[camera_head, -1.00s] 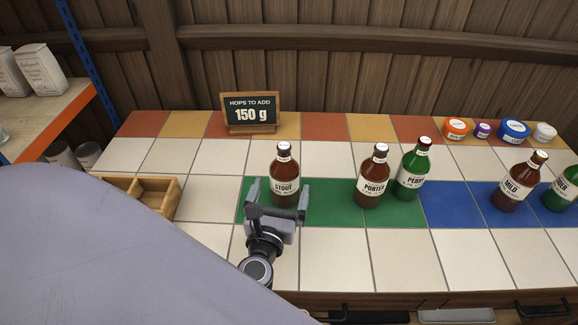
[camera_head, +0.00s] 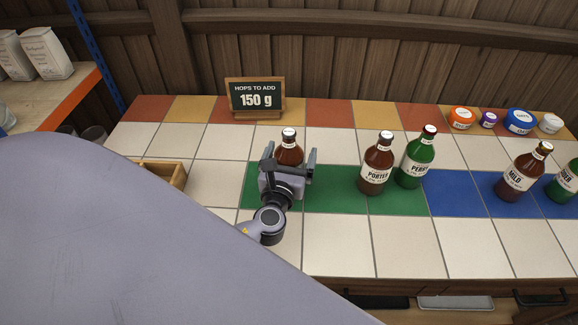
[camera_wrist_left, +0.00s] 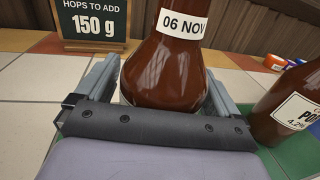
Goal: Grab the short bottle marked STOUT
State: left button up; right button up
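The short brown STOUT bottle (camera_head: 289,152) stands upright on the green tiles at the left end of the bottle row. In the head view its label is hidden behind my left gripper (camera_head: 288,163). In the left wrist view the bottle (camera_wrist_left: 165,75) stands between the two fingers of the gripper (camera_wrist_left: 163,88), its neck band reading "06 NOV". The fingers are open on either side of it; a small gap shows at the left finger, and contact at the right finger is unclear. My right gripper is not in view.
A brown PORTER bottle (camera_head: 376,165) and a green PERRY bottle (camera_head: 416,158) stand to the right. A MILD bottle (camera_head: 522,172) is on blue tiles. A wooden box (camera_head: 166,172) lies left; a "150 g" sign (camera_head: 255,98) stands behind. Front white tiles are clear.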

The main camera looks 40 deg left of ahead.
pick_arm(q)
jog(key=shift+r, duration=0.1)
jog(key=c, duration=1.2)
jog(key=shift+c, duration=0.2)
jog(key=shift+r, duration=0.1)
